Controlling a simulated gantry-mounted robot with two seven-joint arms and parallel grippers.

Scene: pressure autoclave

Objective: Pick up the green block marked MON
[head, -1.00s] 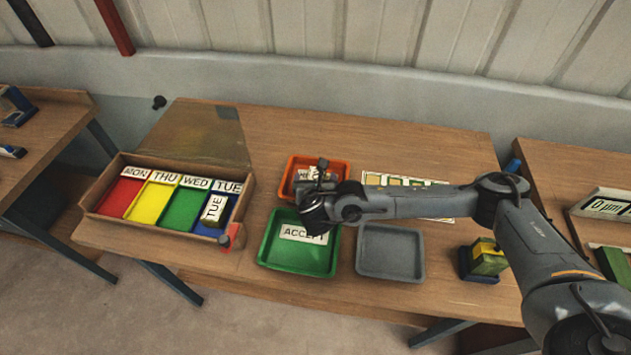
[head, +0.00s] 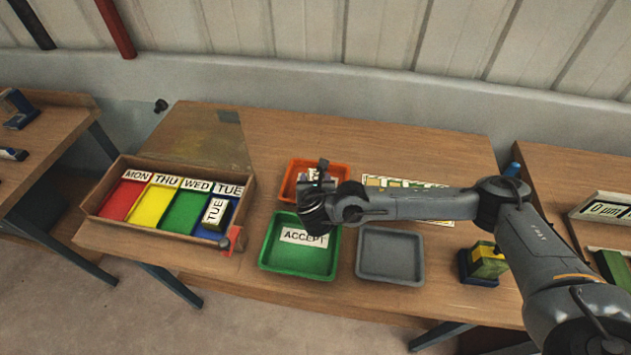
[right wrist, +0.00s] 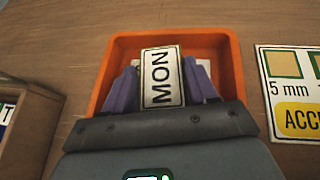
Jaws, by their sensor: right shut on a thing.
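The block marked MON (right wrist: 161,78) shows in the right wrist view with its white label facing up; its green sides cannot be made out. My right gripper (right wrist: 163,88) is shut on it, with one purple finger on each side. Block and gripper are over the orange tray (right wrist: 106,82); whether the block touches the tray floor I cannot tell. In the head view my right gripper (head: 316,186) is at the orange tray (head: 341,167), and its wrist hides most of the block. My left gripper is out of view.
The green ACCEPT tray (head: 294,258) and the grey tray (head: 390,254) stand in front. At left is a wooden box (head: 108,217) with coloured compartments labelled MON, THU, WED and TUE; a TUE block (head: 215,211) sits in the blue one. A blue stand with a yellow-green block (head: 487,261) is at right.

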